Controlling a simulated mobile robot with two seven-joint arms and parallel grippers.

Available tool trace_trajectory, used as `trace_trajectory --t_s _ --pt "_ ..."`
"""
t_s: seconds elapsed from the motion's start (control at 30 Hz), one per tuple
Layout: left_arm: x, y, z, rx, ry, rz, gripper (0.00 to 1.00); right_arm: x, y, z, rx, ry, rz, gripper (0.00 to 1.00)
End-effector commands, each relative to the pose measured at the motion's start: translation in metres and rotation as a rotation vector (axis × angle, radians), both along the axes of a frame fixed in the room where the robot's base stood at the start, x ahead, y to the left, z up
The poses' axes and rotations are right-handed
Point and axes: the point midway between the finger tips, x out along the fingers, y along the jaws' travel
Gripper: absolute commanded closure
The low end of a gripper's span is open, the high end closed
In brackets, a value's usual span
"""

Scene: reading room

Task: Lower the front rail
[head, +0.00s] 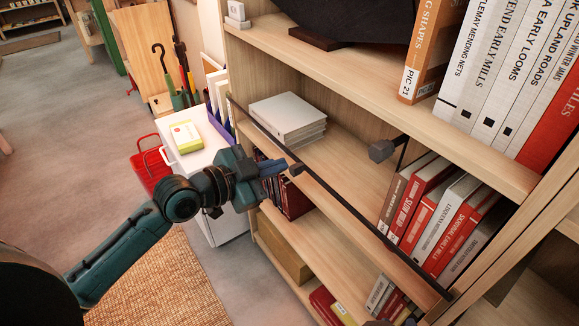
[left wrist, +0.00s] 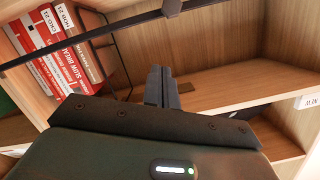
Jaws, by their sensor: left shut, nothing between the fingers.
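The front rail (head: 340,205) is a thin dark bar running slantwise across the front of the middle shelf, above the shelf board. It carries a small dark tab (head: 296,169). The rail (left wrist: 100,38) and tab (left wrist: 172,8) also cross the top of the left wrist view. My left gripper (head: 282,168) is shut and empty, with its fingertips close to the tab on the outer side of the shelf. In the left wrist view its fingers (left wrist: 160,72) point toward the tab with a visible gap below it. Whether they touch the rail is unclear. My right gripper does not show.
A stack of white-covered books (head: 288,115) and leaning red and white books (head: 430,210) stand behind the rail. A dark block (head: 382,150) juts out near those books. A white cabinet (head: 205,165) and red basket (head: 150,160) stand left of the bookcase. Floor further left is clear.

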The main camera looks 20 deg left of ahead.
Motion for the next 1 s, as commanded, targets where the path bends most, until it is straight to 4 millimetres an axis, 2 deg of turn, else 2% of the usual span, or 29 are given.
trace_trajectory --t_s 0.03,0.23,0.3,0.5,0.73,1.0 --pt "0.010 -0.007 0.000 -0.006 -0.003 0.001 1.00 0.001 0.000 0.001 -0.001 0.000 0.000 0.64" --pt "0.043 -0.031 -0.010 -0.004 -0.002 -0.001 1.00 0.005 0.001 0.002 -0.001 -0.004 0.002 0.64" --pt "0.046 -0.025 -0.026 0.003 0.004 0.001 1.00 0.005 0.001 -0.003 -0.001 -0.006 0.002 0.64" --pt "0.052 -0.017 -0.043 0.003 0.000 0.000 1.00 0.003 -0.001 -0.003 -0.001 -0.020 -0.002 0.64" --pt "0.053 -0.015 -0.047 0.002 0.000 0.000 1.00 -0.001 -0.002 0.003 0.002 -0.030 -0.007 0.64" --pt "0.053 -0.015 -0.051 0.002 0.000 0.000 1.00 0.000 -0.003 -0.001 -0.001 -0.030 -0.008 0.64"
